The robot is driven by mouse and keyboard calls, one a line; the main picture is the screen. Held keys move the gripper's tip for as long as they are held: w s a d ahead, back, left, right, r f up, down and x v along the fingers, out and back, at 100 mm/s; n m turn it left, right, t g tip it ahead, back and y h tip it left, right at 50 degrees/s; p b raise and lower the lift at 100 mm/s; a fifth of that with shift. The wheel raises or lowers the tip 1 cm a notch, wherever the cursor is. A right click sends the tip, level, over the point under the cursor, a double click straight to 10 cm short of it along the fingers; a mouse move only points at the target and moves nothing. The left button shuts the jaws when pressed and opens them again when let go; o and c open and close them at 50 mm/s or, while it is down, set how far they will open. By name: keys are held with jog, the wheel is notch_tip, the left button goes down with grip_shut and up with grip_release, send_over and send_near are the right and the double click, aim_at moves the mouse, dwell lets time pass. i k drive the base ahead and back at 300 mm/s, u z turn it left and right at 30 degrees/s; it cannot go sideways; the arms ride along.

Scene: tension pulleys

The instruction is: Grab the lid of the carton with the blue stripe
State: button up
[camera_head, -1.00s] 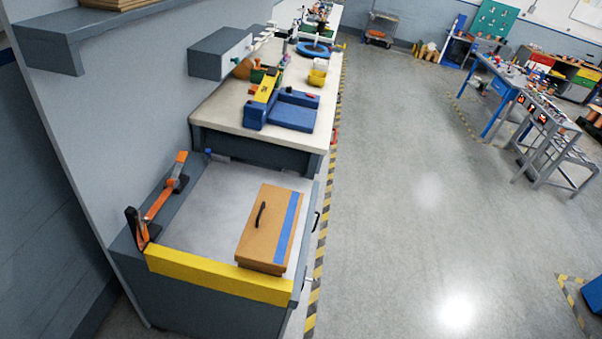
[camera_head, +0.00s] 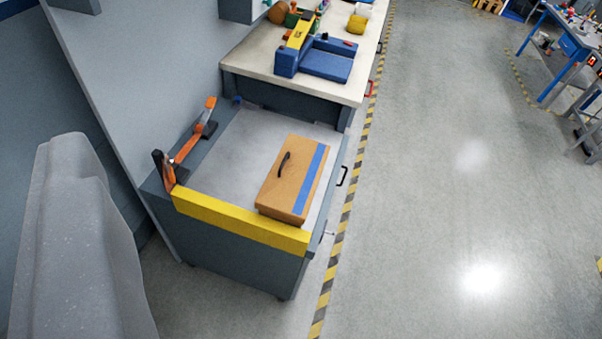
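The carton (camera_head: 283,207) is a brown box on the light top of a low grey cabinet, in the middle of the view. Its lid (camera_head: 285,190) is on top, with a blue stripe (camera_head: 311,180) along the right side and a dark curved handle (camera_head: 284,163) left of the stripe. The lid looks closed on the carton. My gripper does not show, so whether it is open or shut is hidden. Nothing is seen touching the carton.
A yellow bar (camera_head: 240,222) edges the cabinet's front. An orange and black clamp-like tool (camera_head: 185,150) stands at its left edge. A workbench (camera_head: 262,60) with a blue and yellow device (camera_head: 320,62) is behind. A grey shape (camera_head: 75,250) fills the lower left. Open floor (camera_head: 440,200) lies right.

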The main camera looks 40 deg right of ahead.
aim_at(288, 191)
jog(key=i, duration=1)
